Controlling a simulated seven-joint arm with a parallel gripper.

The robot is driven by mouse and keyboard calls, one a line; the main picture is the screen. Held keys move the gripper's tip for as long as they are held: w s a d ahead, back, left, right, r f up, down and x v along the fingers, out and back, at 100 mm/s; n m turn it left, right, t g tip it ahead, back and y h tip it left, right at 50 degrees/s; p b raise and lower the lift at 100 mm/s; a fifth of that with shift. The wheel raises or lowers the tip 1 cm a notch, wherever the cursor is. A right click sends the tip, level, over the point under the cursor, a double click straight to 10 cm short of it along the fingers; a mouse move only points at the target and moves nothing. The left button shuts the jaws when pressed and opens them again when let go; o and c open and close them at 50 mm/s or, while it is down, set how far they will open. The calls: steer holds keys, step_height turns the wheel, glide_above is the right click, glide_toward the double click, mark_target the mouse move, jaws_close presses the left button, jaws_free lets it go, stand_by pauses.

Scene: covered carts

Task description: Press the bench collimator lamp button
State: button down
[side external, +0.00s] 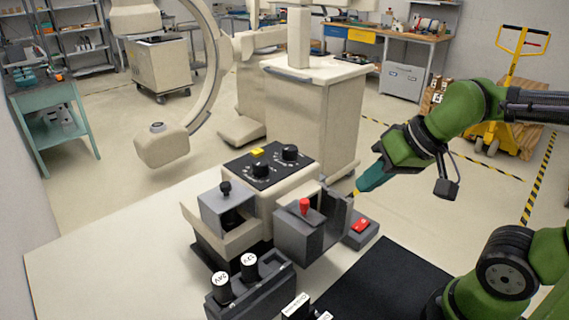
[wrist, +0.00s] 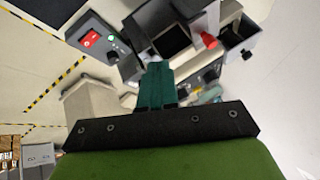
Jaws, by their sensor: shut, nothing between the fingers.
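A beige bench unit (side external: 285,188) stands on the white bench. Its sloped black panel (side external: 263,171) carries a yellow button (side external: 257,152) and two black knobs (side external: 289,153). No label tells me that this yellow button is the lamp button. My gripper (side external: 357,190) is shut and empty, with teal fingers pointing down and left, right of the unit and beyond the grey open box. In the wrist view the closed fingers (wrist: 156,68) reach toward the dark boxes. The fingers partly cover the unit there, and I cannot make out the yellow button.
A grey open box with a red-topped lever (side external: 304,207) stands at the unit's front. A small box with a red switch (side external: 361,226) sits right of it. Another grey box has a black knob (side external: 225,188). Labelled black cylinders (side external: 249,265) stand in front. The bench at left is clear.

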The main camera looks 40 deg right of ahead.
steer(key=w+a+r+m+t+h, duration=0.1)
steer(key=w+a+r, duration=0.15)
steer(key=w, duration=0.85)
steer(key=w+a+r+m, duration=0.1)
steer(key=w+r, duration=0.2)
steer(key=w, duration=0.8)
step_height(320, 180, up, 4)
steer(key=m+t, duration=0.2)
glide_above(261, 152)
steer(key=shift+w+f, duration=0.1)
steer(key=shift+f, duration=0.1)
steer(key=shift+f, duration=0.1)
steer(key=shift+f, duration=4.35)
steer(key=shift+f, duration=0.4)
